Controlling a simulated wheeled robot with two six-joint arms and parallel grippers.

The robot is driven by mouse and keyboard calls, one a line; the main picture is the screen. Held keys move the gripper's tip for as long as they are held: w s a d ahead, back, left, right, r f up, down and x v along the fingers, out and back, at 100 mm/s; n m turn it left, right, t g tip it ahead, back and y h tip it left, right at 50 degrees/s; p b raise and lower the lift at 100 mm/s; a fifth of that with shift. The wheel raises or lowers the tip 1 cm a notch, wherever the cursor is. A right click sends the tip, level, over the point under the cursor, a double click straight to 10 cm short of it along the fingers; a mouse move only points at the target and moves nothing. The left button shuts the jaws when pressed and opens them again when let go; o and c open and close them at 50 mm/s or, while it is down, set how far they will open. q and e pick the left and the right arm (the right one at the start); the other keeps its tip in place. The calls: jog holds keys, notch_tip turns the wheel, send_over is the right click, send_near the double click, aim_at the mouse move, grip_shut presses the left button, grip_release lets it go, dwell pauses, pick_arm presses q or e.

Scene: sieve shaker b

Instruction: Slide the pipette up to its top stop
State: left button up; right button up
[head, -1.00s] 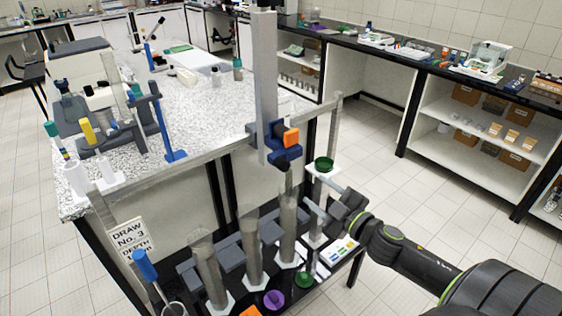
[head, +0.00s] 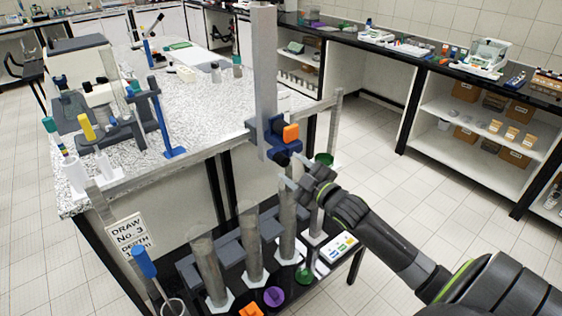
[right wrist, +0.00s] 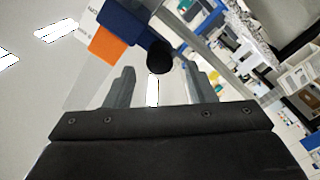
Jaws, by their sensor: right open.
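The pipette carriage (head: 272,138) is a blue block with an orange piece (head: 291,133), on a tall grey upright rail (head: 264,65). A dark round end (head: 282,158) sticks out below the block. My right gripper (head: 287,173) is just below and right of it, with its fingers apart. In the right wrist view the blue block (right wrist: 136,20), orange piece (right wrist: 110,46) and dark round end (right wrist: 159,57) lie beyond the open fingers (right wrist: 162,82). Nothing is between the fingers. My left gripper is out of view.
Several clear cylinders (head: 208,268) stand on a low black shelf below the rail. A sign (head: 128,235) reads "DRAW No. 3 DEPTH". A speckled bench (head: 200,110) is behind to the left.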

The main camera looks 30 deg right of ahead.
aim_at(285, 162)
jog(key=w, duration=0.5)
jog(key=shift+w+a, duration=0.2)
jog(key=shift+w, duration=0.1)
grip_shut()
jog(key=shift+r, duration=0.1)
